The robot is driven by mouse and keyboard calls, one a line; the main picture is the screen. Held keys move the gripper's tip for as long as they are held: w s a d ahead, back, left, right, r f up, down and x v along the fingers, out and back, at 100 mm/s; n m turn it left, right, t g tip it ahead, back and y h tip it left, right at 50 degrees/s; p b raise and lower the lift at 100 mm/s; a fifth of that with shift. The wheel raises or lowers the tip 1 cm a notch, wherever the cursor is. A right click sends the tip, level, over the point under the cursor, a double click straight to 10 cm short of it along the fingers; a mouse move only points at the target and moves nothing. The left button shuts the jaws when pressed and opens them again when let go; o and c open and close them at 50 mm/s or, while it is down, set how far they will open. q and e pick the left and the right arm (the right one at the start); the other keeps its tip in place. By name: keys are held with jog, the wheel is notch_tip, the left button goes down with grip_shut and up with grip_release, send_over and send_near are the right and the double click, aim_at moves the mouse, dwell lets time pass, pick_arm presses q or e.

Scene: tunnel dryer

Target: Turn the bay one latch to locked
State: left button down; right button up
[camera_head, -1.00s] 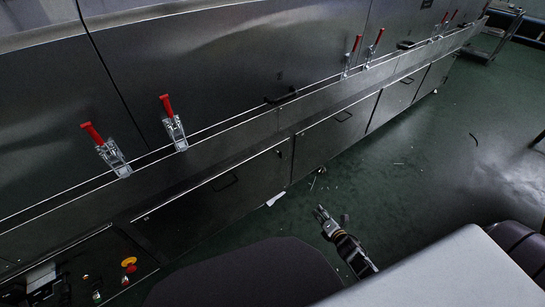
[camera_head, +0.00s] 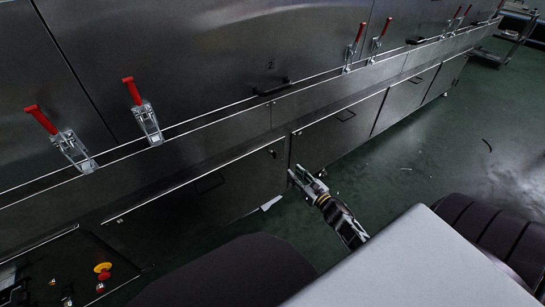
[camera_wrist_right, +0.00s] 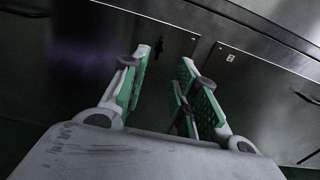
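A small dark latch (camera_head: 274,153) sits near the upper right corner of the left lower door (camera_head: 205,195). In the right wrist view a small dark latch (camera_wrist_right: 158,48) shows on a panel beyond the fingers. It is too dark and small to tell how it is turned. My right gripper (camera_head: 305,177) is below and right of the latch in the head view, close to the cabinet front. In the right wrist view its green-padded fingers (camera_wrist_right: 167,62) are apart with nothing between them. My left gripper is not in view.
Red-handled clamps (camera_head: 145,108) line the upper doors. A panel marked 2 (camera_wrist_right: 278,95) lies right of the latch panel in the right wrist view. A yellow and red button (camera_head: 103,269) is at lower left. The green floor (camera_head: 430,165) at right is mostly clear.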

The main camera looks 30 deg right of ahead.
jog(key=shift+w, duration=0.1)
dwell(0.3)
